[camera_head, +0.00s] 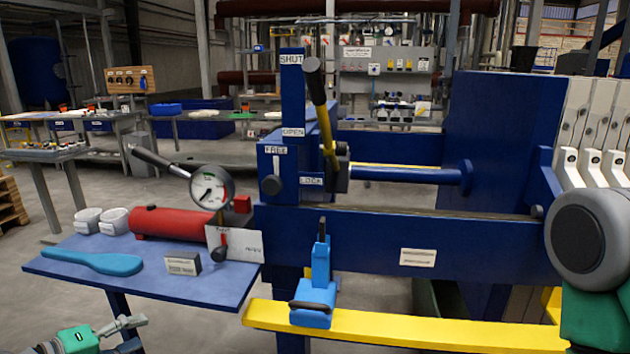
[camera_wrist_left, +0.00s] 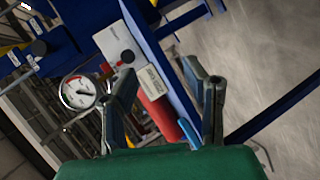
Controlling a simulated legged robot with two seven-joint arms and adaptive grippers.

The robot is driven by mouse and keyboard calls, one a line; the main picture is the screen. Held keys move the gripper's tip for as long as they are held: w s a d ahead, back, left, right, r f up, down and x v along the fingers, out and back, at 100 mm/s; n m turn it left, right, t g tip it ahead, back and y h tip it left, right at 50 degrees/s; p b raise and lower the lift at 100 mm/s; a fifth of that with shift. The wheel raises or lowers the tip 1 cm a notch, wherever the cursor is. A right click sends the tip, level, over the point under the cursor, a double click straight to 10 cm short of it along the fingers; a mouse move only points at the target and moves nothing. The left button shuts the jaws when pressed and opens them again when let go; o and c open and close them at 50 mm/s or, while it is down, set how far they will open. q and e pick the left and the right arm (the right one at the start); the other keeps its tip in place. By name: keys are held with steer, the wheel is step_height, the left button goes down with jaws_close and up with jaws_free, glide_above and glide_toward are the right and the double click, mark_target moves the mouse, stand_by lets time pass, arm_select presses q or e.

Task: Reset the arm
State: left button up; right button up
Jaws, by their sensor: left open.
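My left gripper (camera_head: 136,333) is low at the left in the head view, below the blue shelf's front edge. In the left wrist view its two fingers (camera_wrist_left: 165,88) are apart with nothing between them. The gauge, red cylinder and shelf show beyond the fingers. My right gripper is not in view. On the press, a lever (camera_head: 323,110) with a black grip and yellow shaft stands nearly upright, tilted slightly left, beside a blue post marked SHUT above and OPEN below. No gripper touches either.
The blue shelf (camera_head: 75,268) holds a blue paddle (camera_head: 92,262), a red cylinder (camera_head: 165,224) with a pressure gauge (camera_head: 211,188), and two white cups. A yellow beam (camera_head: 400,326) with a blue clamp (camera_head: 314,300) crosses the front. White plates stand at right. Floor left of the shelf is clear.

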arm_select(q)
steer(key=s+d+f+m+g+y, duration=0.2)
steer(key=s+d+f+m+g, duration=0.35)
steer(key=s+d+f, duration=0.45)
steer(key=s+f+m+g+y, duration=0.2)
steer(key=s+f+g, duration=0.1)
steer(key=s, duration=0.6)
steer(key=s+f+m+g+y, duration=0.2)
steer(key=s+f+m+g, duration=0.1)
steer(key=s, duration=0.6)
steer(key=shift+s+f, duration=0.2)
steer(key=shift+f, duration=0.5)
steer(key=shift+d, duration=0.2)
steer(key=shift+w+d+y, duration=0.15)
steer(key=shift+d+y, duration=0.15)
steer(key=shift+a, duration=0.3)
